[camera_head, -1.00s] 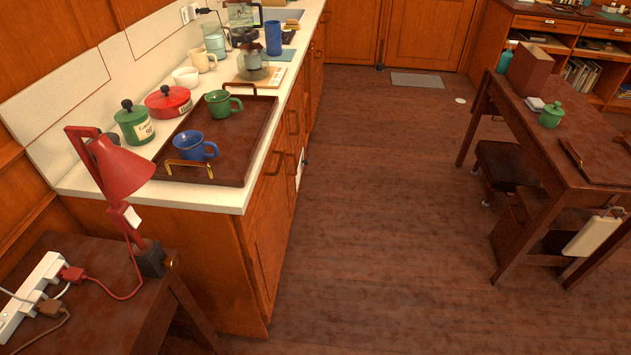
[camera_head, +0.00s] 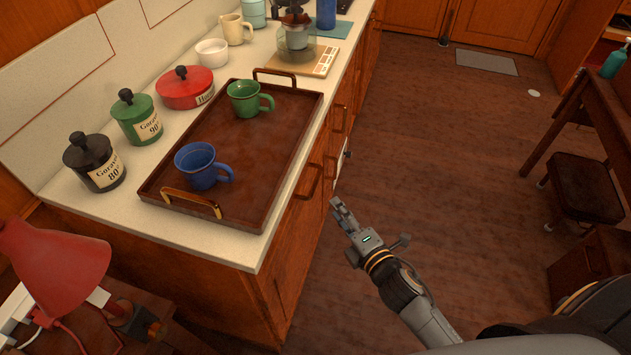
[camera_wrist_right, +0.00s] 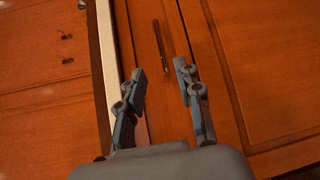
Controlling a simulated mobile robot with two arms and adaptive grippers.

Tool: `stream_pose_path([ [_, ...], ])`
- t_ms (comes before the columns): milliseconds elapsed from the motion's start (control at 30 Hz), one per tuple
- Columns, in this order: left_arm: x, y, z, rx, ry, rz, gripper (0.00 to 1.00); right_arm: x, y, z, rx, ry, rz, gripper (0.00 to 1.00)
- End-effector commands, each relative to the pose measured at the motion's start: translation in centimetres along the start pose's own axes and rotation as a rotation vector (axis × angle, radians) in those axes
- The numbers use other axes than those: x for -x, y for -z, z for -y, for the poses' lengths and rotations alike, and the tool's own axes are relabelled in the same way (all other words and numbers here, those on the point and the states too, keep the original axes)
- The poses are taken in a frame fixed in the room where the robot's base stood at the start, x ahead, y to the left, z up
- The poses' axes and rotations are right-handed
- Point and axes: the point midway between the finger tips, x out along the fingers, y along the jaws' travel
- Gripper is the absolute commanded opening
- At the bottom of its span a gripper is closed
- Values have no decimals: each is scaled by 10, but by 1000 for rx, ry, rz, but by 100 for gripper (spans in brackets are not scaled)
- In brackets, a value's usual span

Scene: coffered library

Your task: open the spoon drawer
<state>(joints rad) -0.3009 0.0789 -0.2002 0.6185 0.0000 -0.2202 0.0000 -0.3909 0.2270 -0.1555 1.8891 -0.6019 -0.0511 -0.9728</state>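The wooden drawer fronts run under the white countertop's right edge in the head view. A near drawer has a dark bronze handle (camera_head: 308,181), and another handle (camera_head: 340,118) shows farther along. No spoon label is readable, and the drawers look shut. My right gripper (camera_head: 341,207) is in front of the cabinet face, right of the near handle and apart from it. In the right wrist view my right gripper (camera_wrist_right: 163,75) is open and empty. A vertical-looking handle (camera_wrist_right: 162,48) lies beyond and between its fingertips on a narrow drawer front. My left gripper is not in view.
On the counter (camera_head: 225,238) stands a brown tray (camera_head: 240,165) with a blue mug (camera_head: 198,166) and a green mug (camera_head: 245,99). A red lamp (camera_head: 60,262) is at lower left. The wooden floor (camera_head: 440,170) right of the cabinet is mostly clear.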

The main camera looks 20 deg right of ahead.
Motion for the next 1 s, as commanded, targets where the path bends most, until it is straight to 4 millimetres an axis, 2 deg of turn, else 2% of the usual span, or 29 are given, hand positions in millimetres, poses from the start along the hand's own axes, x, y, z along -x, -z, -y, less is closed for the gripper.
stream_pose_path([
  [167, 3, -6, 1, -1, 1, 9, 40, -34, -1, -2, -2, -2, 1, 35],
  [400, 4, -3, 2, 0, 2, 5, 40, -84, 0, -1, -4, 0, 1, 35],
  [533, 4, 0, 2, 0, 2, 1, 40, -104, 0, 0, -5, 0, 1, 35],
  [700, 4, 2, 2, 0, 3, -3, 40, -121, 0, 0, -5, 1, 1, 35],
  [1000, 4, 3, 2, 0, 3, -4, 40, -125, 0, 1, -5, 2, 0, 35],
])
